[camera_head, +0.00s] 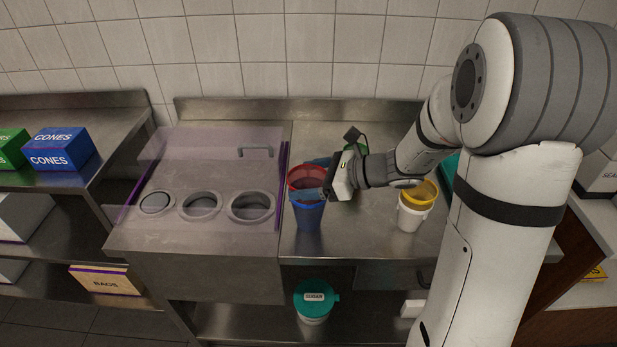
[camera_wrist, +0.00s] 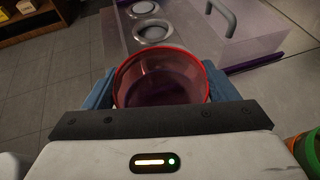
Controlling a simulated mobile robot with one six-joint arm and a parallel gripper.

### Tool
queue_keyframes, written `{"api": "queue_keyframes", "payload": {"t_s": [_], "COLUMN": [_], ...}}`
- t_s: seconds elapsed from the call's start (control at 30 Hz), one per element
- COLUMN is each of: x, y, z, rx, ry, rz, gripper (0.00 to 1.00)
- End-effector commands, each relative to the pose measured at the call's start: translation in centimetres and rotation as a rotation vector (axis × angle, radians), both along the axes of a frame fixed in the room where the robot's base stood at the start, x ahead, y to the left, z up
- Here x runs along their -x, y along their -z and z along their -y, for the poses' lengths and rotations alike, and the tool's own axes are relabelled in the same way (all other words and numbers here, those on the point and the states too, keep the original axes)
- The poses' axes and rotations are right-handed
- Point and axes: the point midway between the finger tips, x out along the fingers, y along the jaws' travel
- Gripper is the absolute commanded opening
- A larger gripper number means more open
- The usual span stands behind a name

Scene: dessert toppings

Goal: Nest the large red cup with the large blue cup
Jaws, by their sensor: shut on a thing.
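The large red cup (camera_head: 303,172) is upright at the left end of my gripper (camera_head: 318,178) in the head view. Its open rim also shows in the wrist view (camera_wrist: 160,62), between the two blue fingers of my gripper (camera_wrist: 160,90). My gripper is shut on the red cup. The large blue cup (camera_head: 308,216) stands upright on the steel counter directly below the red cup. The red cup's lower part is hidden inside or behind the blue cup and the finger; I cannot tell how deep it sits.
A steel unit with round wells under a clear purple-edged cover (camera_head: 215,165) stands just left of the cups. A yellow cup in a white cup (camera_head: 411,212) stands on the counter (camera_head: 355,225) to the right. A teal-lidded tub (camera_head: 315,300) sits on the shelf below.

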Motion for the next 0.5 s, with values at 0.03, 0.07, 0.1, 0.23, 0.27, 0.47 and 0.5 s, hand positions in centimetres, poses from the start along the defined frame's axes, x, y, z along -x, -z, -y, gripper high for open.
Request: {"api": "queue_keyframes", "payload": {"t_s": [0.03,0.07,0.1,0.23,0.27,0.47,0.5], "x": [0.01,0.01,0.01,0.01,0.01,0.01,0.01], "y": [-0.03,-0.04,-0.04,-0.04,-0.04,-0.03,-0.04], "z": [-0.01,-0.02,-0.02,-0.03,-0.03,-0.05,-0.06], "rx": [0.0,0.0,0.0,0.0,0.0,0.0,0.0], "ry": [0.0,0.0,0.0,-0.001,-0.001,-0.001,-0.001], "rz": [0.0,0.0,0.0,0.0,0.0,0.0,0.0], "gripper": [0.47,0.47,0.47,0.88,0.9,1.0,1.0]}}
